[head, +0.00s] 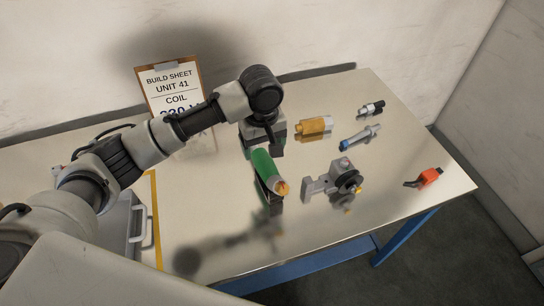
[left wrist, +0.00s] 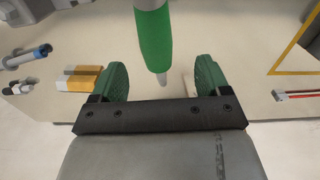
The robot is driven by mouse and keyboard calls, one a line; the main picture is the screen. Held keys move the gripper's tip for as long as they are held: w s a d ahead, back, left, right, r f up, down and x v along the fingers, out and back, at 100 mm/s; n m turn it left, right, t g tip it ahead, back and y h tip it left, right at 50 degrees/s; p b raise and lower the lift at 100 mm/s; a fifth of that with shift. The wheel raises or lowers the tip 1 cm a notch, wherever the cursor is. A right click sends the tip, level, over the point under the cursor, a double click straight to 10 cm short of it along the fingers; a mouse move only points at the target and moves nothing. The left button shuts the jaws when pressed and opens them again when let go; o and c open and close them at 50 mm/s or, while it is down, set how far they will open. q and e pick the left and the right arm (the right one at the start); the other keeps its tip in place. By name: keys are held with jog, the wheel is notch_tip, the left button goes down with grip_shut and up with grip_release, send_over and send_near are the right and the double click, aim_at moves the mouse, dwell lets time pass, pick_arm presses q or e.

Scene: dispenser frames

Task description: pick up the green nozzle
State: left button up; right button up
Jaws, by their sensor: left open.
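The green nozzle (head: 264,164) is near the middle of the table in the head view, tilted, with a copper-coloured end towards the front right. Below it is a dark part that I cannot make out clearly. In the left wrist view the green nozzle (left wrist: 153,38) comes in from the top, with its narrow grey tip between the fingers. My left gripper (head: 262,146) is open just behind the nozzle. In the left wrist view the green finger pads of the left gripper (left wrist: 160,80) stand on either side, with visible gaps. My right gripper is not in view.
To the right are a gold cylinder (head: 314,126), a blue-ended part (head: 360,137), a black-and-silver part (head: 371,108), a grey bracket-like device (head: 336,180) and a red part (head: 429,177). A build sheet (head: 170,85) stands behind; a grey box (head: 137,232) sits front left.

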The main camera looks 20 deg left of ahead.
aim_at(266, 162)
pick_arm(q)
jog(key=f, duration=0.2)
jog(key=shift+w+f, duration=0.3)
jog(key=shift+f, duration=0.05)
jog(key=shift+s+f, duration=0.2)
jog(key=shift+f, duration=0.3)
jog(key=shift+s+f, duration=0.2)
jog(key=shift+f, duration=0.25)
jog(key=shift+s+f, duration=0.1)
jog(key=shift+f, duration=0.1)
jog(key=shift+f+p, duration=0.35)
jog(key=f, duration=0.2)
jog(key=w+f, duration=0.1)
jog(key=shift+w+d+f+p, duration=0.15)
jog(key=shift+d+f+p, duration=0.05)
jog(key=shift+f+p, duration=0.2)
jog(key=shift+f, duration=0.55)
jog(key=c, duration=1.3)
jog(key=shift+r, duration=0.1)
jog(key=shift+c, duration=0.6)
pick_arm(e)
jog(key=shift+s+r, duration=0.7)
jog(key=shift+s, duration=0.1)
pick_arm(q)
jog(key=shift+r, duration=0.1)
